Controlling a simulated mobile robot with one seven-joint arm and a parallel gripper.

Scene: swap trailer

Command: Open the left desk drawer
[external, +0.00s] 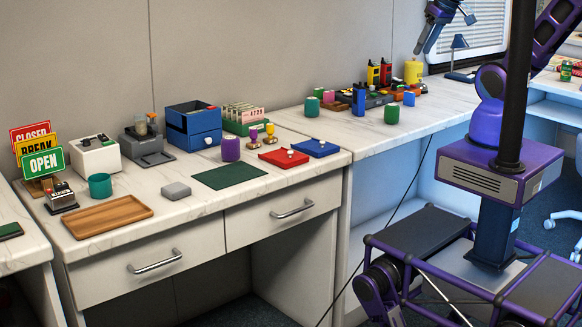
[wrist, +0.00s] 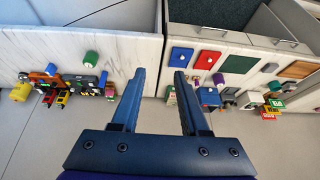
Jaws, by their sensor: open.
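The left desk drawer (external: 150,268) is shut, a pale front with a silver bar handle (external: 155,261) under the marble desk top. The right drawer (external: 284,212) next to it is also shut and has a like handle. My gripper (external: 421,48) is at the top right of the external view, high and far from the left drawer. In the wrist view my gripper (wrist: 160,72) has its two blue fingers apart with nothing between them. That view is turned over, and a drawer handle (wrist: 286,42) shows at its upper right. The left drawer is hard to make out there.
On the desk top (external: 205,200) stand a wooden tray (external: 107,216), teal cup (external: 100,186), signs (external: 40,162), blue box (external: 193,124), green mat (external: 229,175) and red and blue pads (external: 283,158). A cable (external: 395,212) hangs before the right-hand counter. Space before the drawers looks clear.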

